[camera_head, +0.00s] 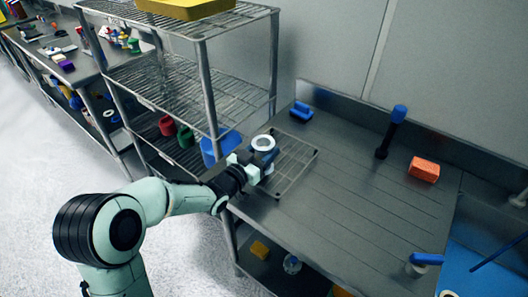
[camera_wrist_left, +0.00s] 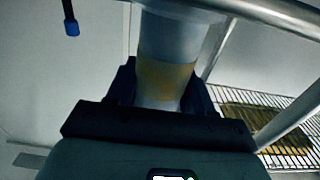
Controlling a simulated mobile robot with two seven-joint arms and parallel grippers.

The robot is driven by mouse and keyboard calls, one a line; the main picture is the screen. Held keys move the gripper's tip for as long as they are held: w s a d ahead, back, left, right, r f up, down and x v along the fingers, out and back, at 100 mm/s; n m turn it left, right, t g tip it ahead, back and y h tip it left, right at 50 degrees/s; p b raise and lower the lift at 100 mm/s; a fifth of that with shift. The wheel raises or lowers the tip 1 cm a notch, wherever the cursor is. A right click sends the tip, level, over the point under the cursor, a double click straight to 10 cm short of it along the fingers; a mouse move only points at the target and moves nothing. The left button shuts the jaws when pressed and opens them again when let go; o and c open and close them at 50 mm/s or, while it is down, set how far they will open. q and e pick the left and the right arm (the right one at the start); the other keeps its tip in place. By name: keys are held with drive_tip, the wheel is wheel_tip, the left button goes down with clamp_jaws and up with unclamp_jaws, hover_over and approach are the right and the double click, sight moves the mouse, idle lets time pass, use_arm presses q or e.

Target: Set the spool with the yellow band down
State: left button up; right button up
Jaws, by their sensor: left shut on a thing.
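The spool (camera_head: 263,143) has a pale ring-shaped top in the head view. In the left wrist view, the grey-white spool (camera_wrist_left: 165,95) shows a faded yellow band around its middle. My left gripper (camera_head: 258,168) is shut on the spool near the left edge of the metal table. The spool looks upright, over or beside the wire rack (camera_head: 308,155); I cannot tell whether its base touches anything. The gripper hides its lower part. My right gripper is not in view.
The metal table (camera_head: 340,200) has broad free room. A blue item (camera_head: 301,112), a black tool with a blue top (camera_head: 392,130) and an orange block (camera_head: 424,168) stand toward the back. A wire shelf unit (camera_head: 175,85) rises close on the left, with a blue bin (camera_head: 215,150).

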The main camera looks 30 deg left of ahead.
use_arm(q)
drive_tip(key=shift+s+f, duration=0.15)
drive_tip(key=shift+f, duration=0.65)
drive_tip(key=o, duration=1.2)
drive_tip(key=shift+f, duration=0.1)
drive_tip(key=shift+r, duration=0.25)
drive_tip(key=shift+r+p, duration=0.4)
drive_tip(key=shift+p, duration=0.4)
drive_tip(key=s+a+b, duration=0.1)
drive_tip(key=s, duration=1)
drive_tip(key=shift+s+r, duration=0.25)
drive_tip(key=shift+s, duration=0.05)
